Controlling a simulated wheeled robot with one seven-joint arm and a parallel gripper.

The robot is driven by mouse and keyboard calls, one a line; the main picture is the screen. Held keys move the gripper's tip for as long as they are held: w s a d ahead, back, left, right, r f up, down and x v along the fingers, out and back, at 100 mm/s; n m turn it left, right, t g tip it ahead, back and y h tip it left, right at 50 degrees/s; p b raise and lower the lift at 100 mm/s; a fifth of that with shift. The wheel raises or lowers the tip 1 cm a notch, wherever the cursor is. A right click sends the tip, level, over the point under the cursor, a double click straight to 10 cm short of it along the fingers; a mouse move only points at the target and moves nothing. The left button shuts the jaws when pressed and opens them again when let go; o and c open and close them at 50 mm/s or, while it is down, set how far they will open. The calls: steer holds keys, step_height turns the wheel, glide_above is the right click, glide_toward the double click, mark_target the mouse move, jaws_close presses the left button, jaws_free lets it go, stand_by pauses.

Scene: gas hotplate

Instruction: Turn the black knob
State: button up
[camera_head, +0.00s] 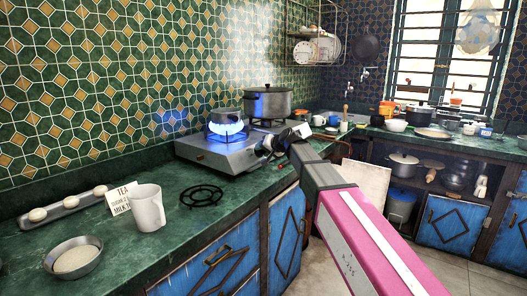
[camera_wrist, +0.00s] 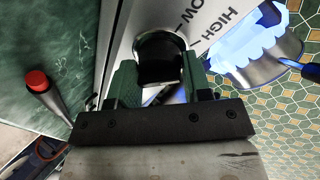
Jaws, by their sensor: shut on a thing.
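The black knob (camera_wrist: 160,62) is on the front panel of the gas hotplate (camera_head: 215,153), beside the printed words LOW and HIGH in the wrist view. My gripper (camera_wrist: 158,80) is shut on the knob, with one dark green finger on either side of it. In the head view my gripper (camera_head: 266,146) is at the right part of the hotplate's front and hides the knob there. A blue flame (camera_head: 226,128) burns on the left burner. The flame also shows at the upper right of the wrist view (camera_wrist: 262,50).
A grey pot (camera_head: 267,102) stands on the rear right of the hotplate. On the green counter are a black trivet (camera_head: 202,195), a white mug (camera_head: 148,208) and a bowl (camera_head: 74,258). A red-tipped object (camera_wrist: 38,84) is left of the gripper in the wrist view.

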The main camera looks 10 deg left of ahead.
steer(key=shift+m, duration=0.3)
steer(key=o, duration=0.9)
steer(key=v, duration=1.1)
steer(key=shift+a, duration=0.1)
steer(key=s+d+f+m+g+h, duration=0.15)
steer(key=s+d+f+h, duration=0.3)
steer(key=d+f, duration=1.1)
steer(key=s+d+f+n+g+h, duration=0.1)
steer(key=s+d+f+g+h, duration=0.35)
steer(key=d+f, duration=1.05)
steer(key=shift+m+g+h, duration=0.35)
steer(key=shift+g+h, duration=0.15)
steer(key=shift+h, duration=0.1)
steer(key=s+d+f, duration=0.2)
steer(key=s+f, duration=0.1)
steer(key=s+d+f, duration=0.2)
steer(key=s+f, duration=0.1)
steer(key=f, duration=0.1)
steer(key=s+d+f, duration=0.2)
steer(key=s+f, duration=0.2)
steer(key=shift+s+d, duration=0.1)
steer(key=shift+d, duration=0.15)
